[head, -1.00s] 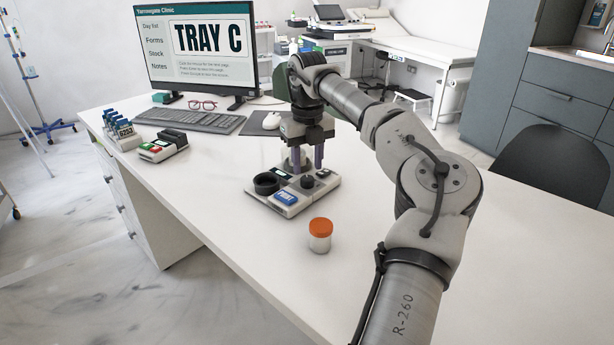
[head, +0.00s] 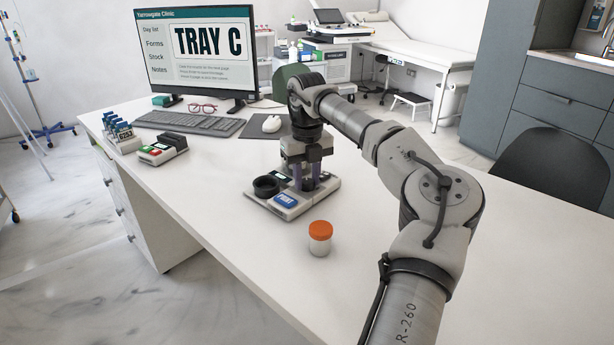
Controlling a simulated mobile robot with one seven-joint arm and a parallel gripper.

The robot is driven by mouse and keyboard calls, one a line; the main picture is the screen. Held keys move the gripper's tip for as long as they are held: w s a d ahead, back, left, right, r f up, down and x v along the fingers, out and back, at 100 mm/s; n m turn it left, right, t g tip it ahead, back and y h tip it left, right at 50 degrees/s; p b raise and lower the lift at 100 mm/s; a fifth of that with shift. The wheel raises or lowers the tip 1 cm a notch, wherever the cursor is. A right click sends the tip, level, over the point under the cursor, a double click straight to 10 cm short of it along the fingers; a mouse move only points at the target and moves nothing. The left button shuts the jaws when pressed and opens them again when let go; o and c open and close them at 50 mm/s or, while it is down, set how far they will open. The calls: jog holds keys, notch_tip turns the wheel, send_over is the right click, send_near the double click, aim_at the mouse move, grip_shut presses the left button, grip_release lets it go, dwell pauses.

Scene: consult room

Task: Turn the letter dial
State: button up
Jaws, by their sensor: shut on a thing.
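A grey label device (head: 323,196) sits on the desk in the middle of the head view. It carries a black round ring (head: 266,186), a blue PRINT button (head: 285,200) and small dark display windows. The dark letter dial (head: 307,185) is on its right front part, mostly hidden behind the fingers. My gripper (head: 307,181) points straight down over the device and is shut on the letter dial. The letter the dial is set to cannot be read. The monitor (head: 197,50) shows "TRAY C" in large letters.
An orange-capped jar (head: 320,238) stands just in front of the device. A keyboard (head: 190,122), red glasses, a mouse (head: 271,124), a small block with red and green buttons (head: 163,149) and a rack of blue-topped items (head: 121,132) lie left and behind. The desk's right side is clear.

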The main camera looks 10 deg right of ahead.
jog(key=shift+r, duration=0.1)
jog(key=m+p, duration=0.2)
jog(key=m, duration=0.2)
jog(key=shift+m+p, duration=0.35)
jog(key=shift+m, duration=0.05)
jog(key=m+p, duration=0.1)
jog(key=m, duration=0.5)
jog(key=shift+p, duration=0.35)
jog(key=m, duration=0.4)
jog(key=shift+m, duration=0.4)
jog(key=m, duration=0.4)
jog(key=shift+p, duration=0.3)
jog(key=shift+m, duration=0.3)
jog(key=o, duration=0.7)
